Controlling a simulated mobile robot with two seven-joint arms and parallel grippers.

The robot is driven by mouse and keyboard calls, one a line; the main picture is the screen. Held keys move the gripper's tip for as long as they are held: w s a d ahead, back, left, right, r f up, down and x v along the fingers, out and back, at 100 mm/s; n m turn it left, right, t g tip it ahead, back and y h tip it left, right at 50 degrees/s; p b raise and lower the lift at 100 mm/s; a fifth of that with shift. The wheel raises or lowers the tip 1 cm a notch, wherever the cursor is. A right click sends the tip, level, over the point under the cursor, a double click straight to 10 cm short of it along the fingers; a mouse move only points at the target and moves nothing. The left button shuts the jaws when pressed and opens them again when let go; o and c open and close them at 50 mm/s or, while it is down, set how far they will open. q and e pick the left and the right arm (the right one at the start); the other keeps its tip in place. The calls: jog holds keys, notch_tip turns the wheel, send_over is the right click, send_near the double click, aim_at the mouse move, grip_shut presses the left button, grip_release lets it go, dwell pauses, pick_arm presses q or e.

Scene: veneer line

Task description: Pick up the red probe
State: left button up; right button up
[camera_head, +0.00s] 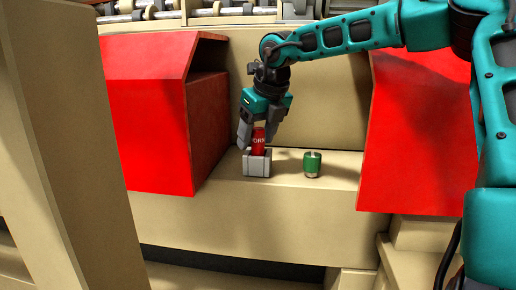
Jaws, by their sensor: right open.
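The red probe (259,142) stands upright in a small grey holder (257,167) on the beige ledge, with dark lettering on its side. My right gripper (258,138) points down over it from above, its fingers at either side of the probe's upper part. The gripper is open, and I cannot tell whether a finger touches the probe. The probe's lower end is hidden in the holder. My left gripper is not in view.
A green and silver cylinder (312,163) stands on the ledge (335,177) just right of the holder. Large red housings flank the ledge at left (145,115) and right (412,150). A beige panel (60,130) fills the left foreground. Rollers (205,14) run along the back.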

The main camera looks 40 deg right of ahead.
jog(key=shift+w+f, duration=0.1)
jog(key=shift+f, duration=0.2)
jog(key=shift+c, duration=0.2)
jog(key=shift+c, duration=0.8)
jog(key=shift+r, duration=0.1)
grip_shut()
jog(key=shift+r, duration=0.1)
